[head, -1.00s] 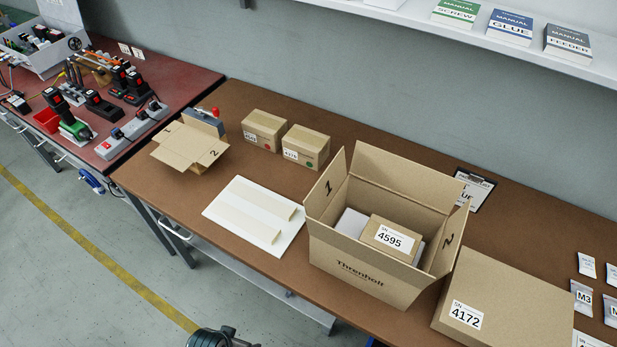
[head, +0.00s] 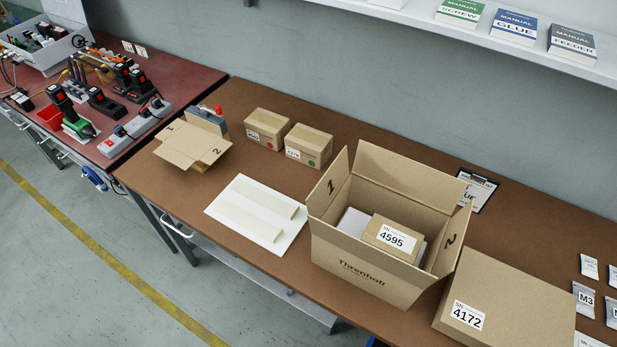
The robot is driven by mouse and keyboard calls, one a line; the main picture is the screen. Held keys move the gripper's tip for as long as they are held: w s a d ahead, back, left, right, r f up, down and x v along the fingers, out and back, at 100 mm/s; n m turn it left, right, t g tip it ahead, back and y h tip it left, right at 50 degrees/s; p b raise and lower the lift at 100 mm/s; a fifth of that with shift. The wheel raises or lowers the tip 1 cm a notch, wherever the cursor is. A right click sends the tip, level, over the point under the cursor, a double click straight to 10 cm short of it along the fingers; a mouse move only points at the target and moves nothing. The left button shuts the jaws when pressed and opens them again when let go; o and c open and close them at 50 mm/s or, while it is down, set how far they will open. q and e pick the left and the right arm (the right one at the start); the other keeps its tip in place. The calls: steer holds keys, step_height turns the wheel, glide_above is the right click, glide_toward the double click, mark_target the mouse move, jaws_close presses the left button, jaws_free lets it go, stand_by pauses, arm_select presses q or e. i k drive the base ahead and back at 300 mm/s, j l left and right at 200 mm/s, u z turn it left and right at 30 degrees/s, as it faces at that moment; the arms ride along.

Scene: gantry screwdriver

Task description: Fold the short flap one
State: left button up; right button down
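The large open carton marked Threnholt (head: 362,270) stands on the brown workbench. Its short flap marked 1 (head: 330,187) stands up at the left end, leaning slightly outward. Its short flap marked 2 (head: 452,236) stands up at the right end. The long back flap (head: 408,178) is also raised. Inside lie a small box labelled 4595 (head: 391,238) and a white item partly hidden beside it. Neither of my grippers is in the head view.
A white sheet with two strips (head: 256,215) lies left of the carton. A closed box labelled 4172 (head: 505,300) stands close on its right. Two small boxes (head: 308,147) and a small open carton (head: 192,145) stand farther left. A clipboard (head: 478,188) lies behind.

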mark_target(319, 199)
steer(key=k+j, duration=0.1)
steer(key=j, duration=0.4)
steer(key=k+j+u, duration=0.1)
steer(key=j, duration=0.4)
steer(key=k+j, duration=0.1)
steer(key=j, duration=0.4)
steer(key=k+j, duration=0.1)
steer(key=j, duration=0.4)
steer(key=u, duration=0.05)
